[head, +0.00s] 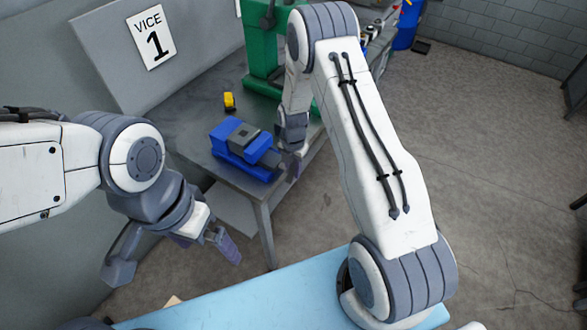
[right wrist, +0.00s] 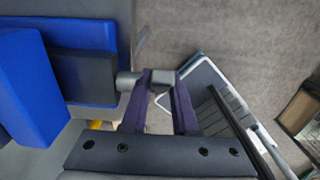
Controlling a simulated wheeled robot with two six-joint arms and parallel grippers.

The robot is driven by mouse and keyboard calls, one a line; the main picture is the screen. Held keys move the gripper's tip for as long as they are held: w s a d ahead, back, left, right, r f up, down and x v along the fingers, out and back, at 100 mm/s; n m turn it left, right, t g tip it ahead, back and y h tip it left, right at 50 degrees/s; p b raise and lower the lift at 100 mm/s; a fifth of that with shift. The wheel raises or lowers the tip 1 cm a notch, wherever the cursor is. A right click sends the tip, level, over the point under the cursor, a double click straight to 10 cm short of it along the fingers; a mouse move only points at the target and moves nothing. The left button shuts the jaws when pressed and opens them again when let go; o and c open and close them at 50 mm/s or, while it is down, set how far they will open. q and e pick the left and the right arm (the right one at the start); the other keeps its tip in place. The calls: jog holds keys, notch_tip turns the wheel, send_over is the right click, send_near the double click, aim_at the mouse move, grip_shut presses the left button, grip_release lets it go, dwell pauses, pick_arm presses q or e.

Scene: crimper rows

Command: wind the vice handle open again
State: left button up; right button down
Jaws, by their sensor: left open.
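The blue vice (head: 232,138) stands on the grey workbench, below the sign reading VICE 1. In the right wrist view its blue body (right wrist: 70,65) fills the left side, with a short grey screw reaching right to the handle's grey block (right wrist: 163,82). My right gripper (head: 292,172) is at the vice's right end. In the right wrist view its two purple fingers (right wrist: 163,78) lie on either side of the grey block and seem to touch it. The rest of the handle is hidden. My left gripper (head: 222,243) is open and empty, in front of the bench and apart from the vice.
A small yellow object (head: 229,101) lies on the workbench (head: 193,133) behind the vice. A green machine (head: 262,65) stands further back. A light blue surface (head: 270,295) is at the near edge. Concrete floor lies open at right.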

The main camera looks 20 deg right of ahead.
jog(key=shift+f+b, duration=0.1)
jog(key=shift+b, duration=0.4)
jog(key=t+h+b, duration=0.1)
jog(key=h+b, duration=0.1)
jog(key=b, duration=0.7)
jog(key=t+h+b, duration=0.2)
jog(key=b, duration=0.6)
jog(key=f+t+h+b, duration=0.1)
jog(key=t+h+b, duration=0.1)
jog(key=b, duration=0.7)
jog(key=shift+s+a+h+b, duration=0.1)
jog(key=shift+a+h+b, duration=0.2)
jog(key=shift+a+b, duration=0.05)
jog(key=t+h+b, duration=0.5)
jog(key=h+b, duration=0.2)
jog(key=b, duration=0.8)
jog(key=shift+s+a+t, duration=0.1)
jog(key=shift+t, duration=0.3)
jog(key=shift+r+t+h+b, duration=0.2)
jog(key=shift+t+h+b, duration=0.65)
jog(key=shift+b, duration=0.4)
jog(key=shift+h, duration=0.25)
jog(key=c, duration=0.7)
grip_release()
jog(key=shift+r, duration=0.1)
